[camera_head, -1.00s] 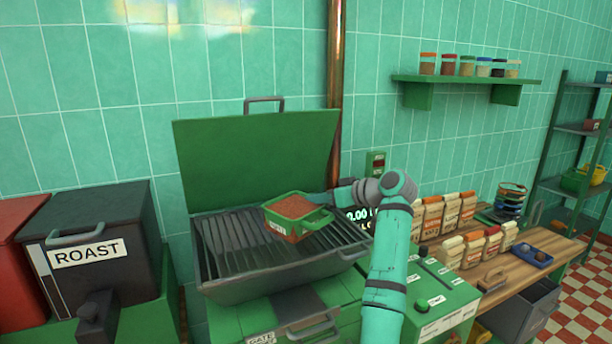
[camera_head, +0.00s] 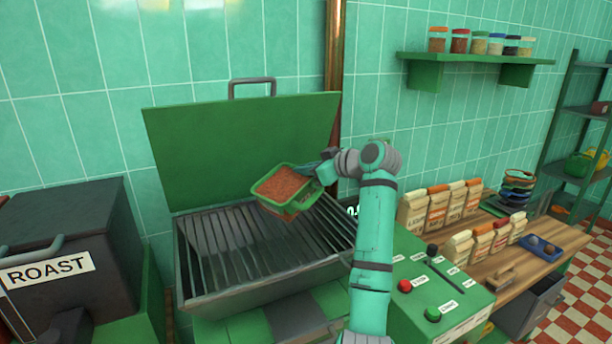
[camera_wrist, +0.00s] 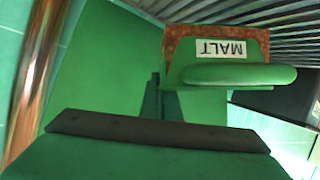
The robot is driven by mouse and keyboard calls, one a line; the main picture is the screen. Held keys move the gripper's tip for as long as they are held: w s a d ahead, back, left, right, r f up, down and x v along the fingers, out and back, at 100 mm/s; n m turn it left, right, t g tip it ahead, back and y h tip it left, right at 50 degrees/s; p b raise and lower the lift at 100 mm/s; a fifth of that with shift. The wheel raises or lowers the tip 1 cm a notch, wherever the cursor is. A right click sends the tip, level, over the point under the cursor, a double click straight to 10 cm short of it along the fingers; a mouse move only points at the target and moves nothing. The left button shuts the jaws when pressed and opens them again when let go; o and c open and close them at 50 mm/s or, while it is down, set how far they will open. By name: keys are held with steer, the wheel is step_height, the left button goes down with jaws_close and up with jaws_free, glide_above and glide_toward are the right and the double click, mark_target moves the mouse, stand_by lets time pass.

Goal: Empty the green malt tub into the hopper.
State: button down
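The green malt tub (camera_head: 286,190), full of reddish-brown grain, is held in the air over the slatted hopper (camera_head: 225,250). The tub is tilted, its left front side lower, and the grain is still inside. My gripper (camera_head: 322,172) is at the tub's right side, at its handle. In the wrist view the tub's MALT label (camera_wrist: 221,49) shows upside down behind its green handle (camera_wrist: 238,75). The fingertips are mostly hidden, but the tub hangs from them. The hopper's green lid (camera_head: 240,145) stands open behind.
A dark ROAST bin (camera_head: 75,225) stands left of the hopper. A green control box (camera_head: 440,285) with buttons and a lever is at the right. Paper bags (camera_head: 440,207) stand on a wooden counter. A copper pipe (camera_head: 334,60) runs up the wall behind.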

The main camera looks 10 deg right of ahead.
steer(key=s+a+f+n+t+h, duration=0.1)
steer(key=s+a+n+t+h, duration=0.1)
steer(key=s+a+n+t, duration=0.4)
steer(key=s+a+n, duration=0.4)
steer(key=n, duration=0.3)
steer(key=shift+s+a+t, duration=0.2)
steer(key=shift+a+t, duration=0.15)
steer(key=shift+t, duration=0.05)
stand_by(0.7)
steer(key=shift+a, duration=0.15)
steer(key=shift+w, duration=0.15)
stand_by(1.1)
stand_by(0.5)
